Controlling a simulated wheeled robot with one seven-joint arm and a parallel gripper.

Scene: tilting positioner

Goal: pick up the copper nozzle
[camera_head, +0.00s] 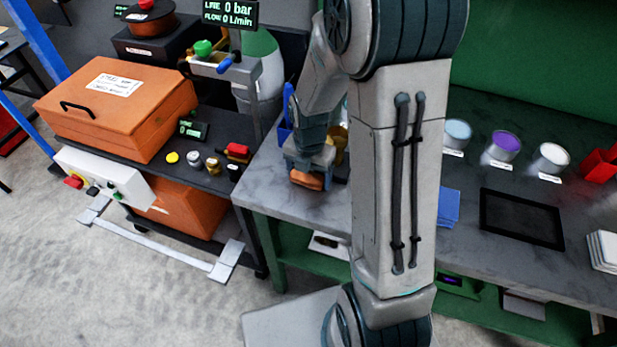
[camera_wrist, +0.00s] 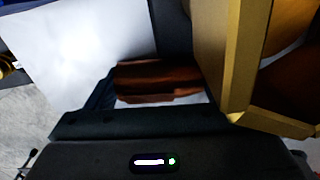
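A copper-brown piece (camera_wrist: 160,80), which looks like the copper nozzle, lies across the middle of the wrist view, directly in front of my gripper. It is dark and blurred there. In the head view an orange-brown piece (camera_head: 307,181) shows just under my gripper (camera_head: 309,163), near the left end of the grey bench. A dark finger shows beside the left end of the brown piece in the wrist view. The second finger is not clear, so I cannot tell whether the fingers grip it.
A large brass-yellow frame or block (camera_wrist: 232,60) stands close on the right in the wrist view. The grey bench (camera_head: 300,208) carries three cups, a black tray (camera_head: 521,218) and a blue pad (camera_head: 448,207). A dark cart with an orange case (camera_head: 118,105) stands left.

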